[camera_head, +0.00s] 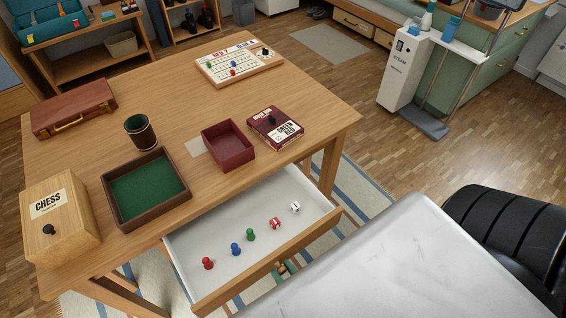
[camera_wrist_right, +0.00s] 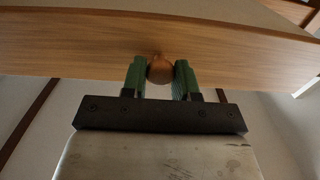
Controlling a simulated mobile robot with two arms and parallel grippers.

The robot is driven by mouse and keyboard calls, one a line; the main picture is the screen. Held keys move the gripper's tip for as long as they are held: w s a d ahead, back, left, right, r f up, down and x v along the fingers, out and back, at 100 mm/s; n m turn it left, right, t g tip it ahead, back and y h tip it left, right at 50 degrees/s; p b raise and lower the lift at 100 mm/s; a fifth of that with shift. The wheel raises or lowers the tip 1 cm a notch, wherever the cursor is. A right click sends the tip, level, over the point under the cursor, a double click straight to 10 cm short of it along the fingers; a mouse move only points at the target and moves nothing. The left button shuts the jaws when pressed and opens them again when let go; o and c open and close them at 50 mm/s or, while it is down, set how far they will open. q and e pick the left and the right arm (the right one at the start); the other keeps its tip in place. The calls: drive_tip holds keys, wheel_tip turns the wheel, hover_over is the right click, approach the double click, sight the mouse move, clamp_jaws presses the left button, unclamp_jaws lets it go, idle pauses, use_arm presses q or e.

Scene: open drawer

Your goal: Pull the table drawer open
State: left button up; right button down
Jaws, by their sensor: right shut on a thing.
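The wooden table (camera_head: 310,98) has its drawer (camera_head: 312,236) standing well out from the front edge, with its pale inside showing. In the drawer lie a red pawn (camera_head: 208,263), a blue pawn (camera_head: 235,249), a green pawn (camera_head: 250,234), a red die (camera_head: 275,223) and a white die (camera_head: 295,208). In the right wrist view, the green fingers of my right gripper (camera_wrist_right: 160,72) are shut on the round wooden knob (camera_wrist_right: 160,69) of the drawer front. In the head view my white arm hides most of this gripper. My left gripper is not in view.
On the table are a chess box (camera_head: 62,225), a green-lined tray (camera_head: 106,199), a dice cup (camera_head: 139,131), a red open box (camera_head: 229,157), a card box (camera_head: 275,128), a game board (camera_head: 221,75) and a brown case (camera_head: 73,106). A striped rug (camera_head: 352,190) lies below.

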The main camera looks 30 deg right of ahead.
drive_tip(key=c, duration=0.9)
unclamp_jaws()
drive_tip(key=s+b, duration=0.1)
drive_tip(key=s, duration=0.9)
drive_tip(key=shift+s+d, duration=0.15)
drive_tip(key=shift+s, duration=0.25)
